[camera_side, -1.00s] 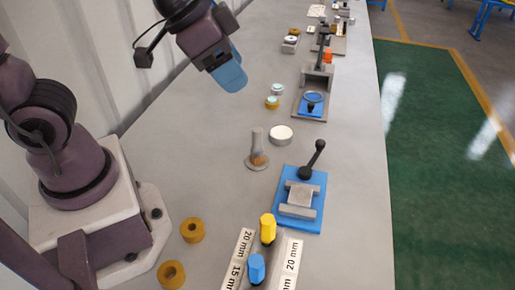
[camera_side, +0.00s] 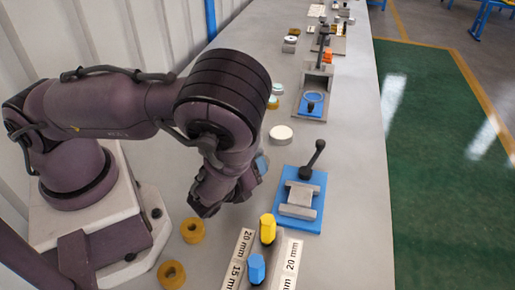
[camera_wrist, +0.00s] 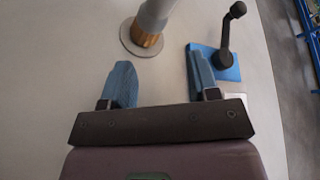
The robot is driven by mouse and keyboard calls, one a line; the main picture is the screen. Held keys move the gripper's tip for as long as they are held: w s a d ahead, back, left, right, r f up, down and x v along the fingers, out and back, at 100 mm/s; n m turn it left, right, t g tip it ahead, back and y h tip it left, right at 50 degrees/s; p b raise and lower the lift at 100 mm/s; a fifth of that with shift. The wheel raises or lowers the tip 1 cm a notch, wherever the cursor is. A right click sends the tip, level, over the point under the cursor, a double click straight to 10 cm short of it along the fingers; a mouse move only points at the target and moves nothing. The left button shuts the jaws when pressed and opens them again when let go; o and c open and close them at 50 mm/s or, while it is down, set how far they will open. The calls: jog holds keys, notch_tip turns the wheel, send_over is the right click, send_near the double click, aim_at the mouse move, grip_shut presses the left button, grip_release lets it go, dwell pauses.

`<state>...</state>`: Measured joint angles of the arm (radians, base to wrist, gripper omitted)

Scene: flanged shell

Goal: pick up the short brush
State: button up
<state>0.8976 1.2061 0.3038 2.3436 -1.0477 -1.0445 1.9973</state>
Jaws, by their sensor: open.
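A blue handle (camera_side: 257,268) and a yellow handle (camera_side: 267,228) stand upright in a grey holder (camera_side: 278,262) at the bottom of the side view. They may be the brushes; their bristles are hidden, and I cannot tell surely which is the short one. Neither shows in the wrist view. My gripper (camera_wrist: 160,82) is open and empty above the bare table. In the side view my arm hides most of it; a bit of blue finger (camera_side: 262,163) shows. A grey flanged shell (camera_wrist: 143,36) with a copper-brown lower part stands ahead of the fingers.
A blue-based fixture (camera_side: 300,200) with a black lever (camera_wrist: 224,35) stands right of the shell. The lever sticks up. Two tan rings (camera_side: 192,230) lie left of the holder. Labels flank the holder.

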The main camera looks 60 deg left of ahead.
aim_at(260, 151)
jog(key=m+t, duration=0.1)
jog(key=a+m+t, duration=0.1)
jog(key=m, duration=0.1)
jog(key=s+a+m+t, duration=0.1)
jog(key=m, duration=0.1)
jog(key=shift+r, duration=0.15)
jog(key=m, duration=0.1)
jog(key=m+t, duration=0.1)
jog(key=r+m+t, duration=0.1)
jog(key=m, duration=0.1)
jog(key=shift+s+a, duration=0.2)
jog(key=shift+a, duration=0.05)
jog(key=x, duration=0.7)
jog(key=shift+w, duration=0.2)
jog(key=c, duration=0.8)
